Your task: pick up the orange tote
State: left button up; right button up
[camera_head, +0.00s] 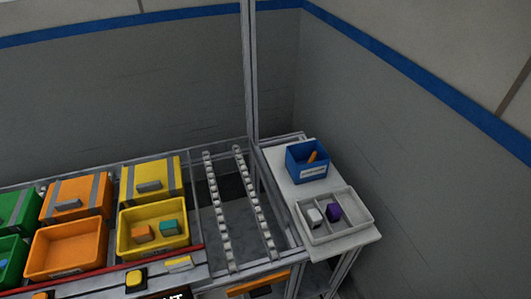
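An open orange tote (67,249) sits in the front row of the rack at the left, and it looks empty. Behind it is a second orange tote (77,199), tilted, with grey straps and a grey handle-like piece on the side facing me. An orange edge (258,284) also shows low at the bottom of the rack; what it belongs to is mostly cut off. Neither of my grippers is in view.
A yellow tote (128,243) holding orange and teal blocks stands right of the open orange tote; green totes (12,212) stand left. An empty roller lane (238,215) lies further right. A white side table (279,180) carries a blue bin (308,173) and divided tray (345,230).

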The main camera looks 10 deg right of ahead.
aim_at(60, 251)
jog(key=u, duration=1.4)
jog(key=i+j+u, duration=0.5)
jog(key=j, duration=0.2)
jog(key=k+j, duration=0.05)
